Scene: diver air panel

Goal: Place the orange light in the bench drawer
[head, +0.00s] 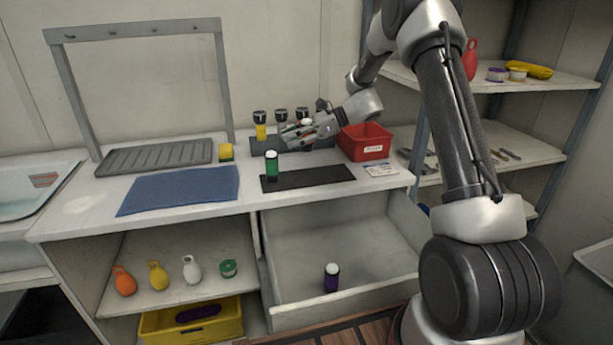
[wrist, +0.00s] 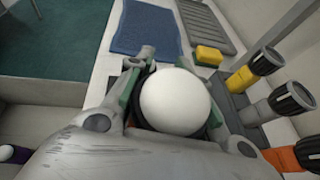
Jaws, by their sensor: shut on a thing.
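My gripper (head: 300,130) is over the back of the bench, shut on a light with a white dome (wrist: 176,102). The dome sits between the two fingers in the wrist view, and the light's body is hidden, so I cannot tell its colour. The bench drawer (head: 350,303) is pulled open below the bench top, to the front right. A purple light (head: 332,278) with a white top stands upright in it; its top also shows in the wrist view (wrist: 6,152).
A green light (head: 271,164) stands on the front dark mat (head: 325,178). Dark-headed yellow (head: 261,131), grey and orange (wrist: 282,158) torches stand behind my gripper. A red bin (head: 364,142) is close on the right. A blue mat (head: 180,190) lies left. Most of the drawer floor is clear.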

